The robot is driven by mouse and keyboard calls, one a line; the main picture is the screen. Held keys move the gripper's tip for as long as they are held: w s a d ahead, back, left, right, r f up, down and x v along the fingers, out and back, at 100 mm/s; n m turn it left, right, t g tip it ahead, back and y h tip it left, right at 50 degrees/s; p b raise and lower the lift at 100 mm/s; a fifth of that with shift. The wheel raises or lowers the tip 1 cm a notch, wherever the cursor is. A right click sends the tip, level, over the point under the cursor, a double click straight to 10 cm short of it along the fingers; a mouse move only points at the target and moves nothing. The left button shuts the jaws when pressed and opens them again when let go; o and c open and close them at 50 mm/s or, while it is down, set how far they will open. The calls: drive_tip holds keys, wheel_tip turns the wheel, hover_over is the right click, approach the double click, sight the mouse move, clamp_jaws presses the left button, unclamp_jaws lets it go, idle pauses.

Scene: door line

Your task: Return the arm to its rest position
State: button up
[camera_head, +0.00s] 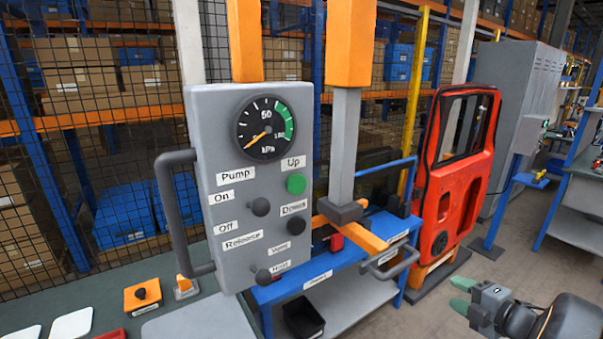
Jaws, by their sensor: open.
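My gripper (463,294) is at the lower right of the view, with green fingertips pointing left. Its fingers are apart and nothing shows between them. The end of my arm (568,318) is dark and enters from the lower right edge. The gripper is over open floor, to the right of the blue bench and apart from it. The rest of the arm is out of view.
A grey control box (240,190) with a gauge (265,128) and a side handle hangs near on an orange lifting column. A red door (455,180) stands behind. A blue bench (345,265) is in the middle.

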drive_tip(key=s+d+f+m+g+h, duration=0.1)
drive_tip(key=s+d+m+g+h, duration=0.15)
drive_tip(key=d+m+h, duration=0.5)
drive_tip(key=s+d+f+m+g+h, duration=0.15)
drive_tip(key=m+g+h, duration=0.3)
drive_tip(key=m, duration=0.55)
drive_tip(key=s+a+r+m+g+y, duration=0.1)
drive_tip(key=s+a+m+y, duration=0.1)
drive_tip(key=a, duration=1.3)
drive_tip(key=s+a+r+m+g+y, duration=0.1)
drive_tip(key=a+y, duration=0.4)
drive_tip(key=a, duration=1.1)
drive_tip(key=shift+s+a+r+m+g, duration=0.15)
drive_tip(key=shift+s+m+g, duration=0.3)
drive_tip(key=shift+s, duration=0.55)
drive_tip(key=shift+c, duration=0.3)
